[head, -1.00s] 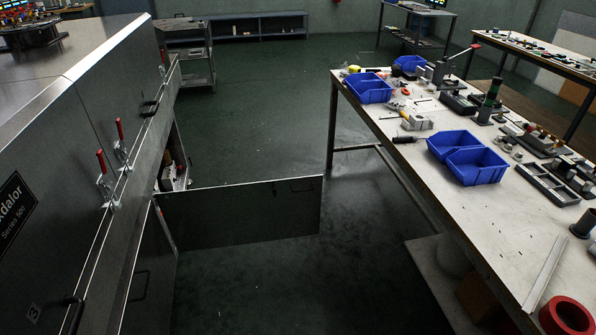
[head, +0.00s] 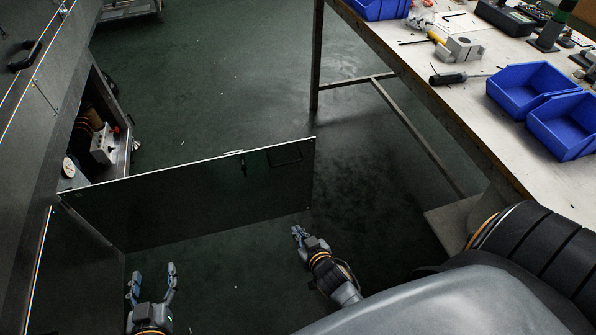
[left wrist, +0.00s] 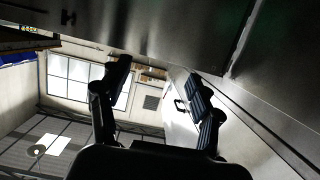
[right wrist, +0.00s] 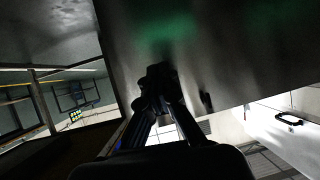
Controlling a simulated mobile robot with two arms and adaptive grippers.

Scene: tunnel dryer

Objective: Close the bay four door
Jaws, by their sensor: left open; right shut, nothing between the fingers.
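The open door (head: 190,200) is a dark metal panel that stands out from the dryer's side across the floor. I take it as the bay four door; no number is readable on it. It has a dark handle (head: 285,158) near its free end. The bay opening (head: 97,125) shows behind its hinge end. My left gripper (head: 152,274) is open, on the near side of the door by the hinge end. My right gripper (head: 298,233) is shut and empty, just below the door's free end. A dark panel fills much of the right wrist view (right wrist: 225,60); contact is unclear.
A closed dryer panel (head: 75,270) lies left of my left gripper. A workbench (head: 440,95) with blue bins (head: 560,120) stands on the right, its leg and crossbar near the door's free end. Open floor (head: 200,90) lies beyond the door.

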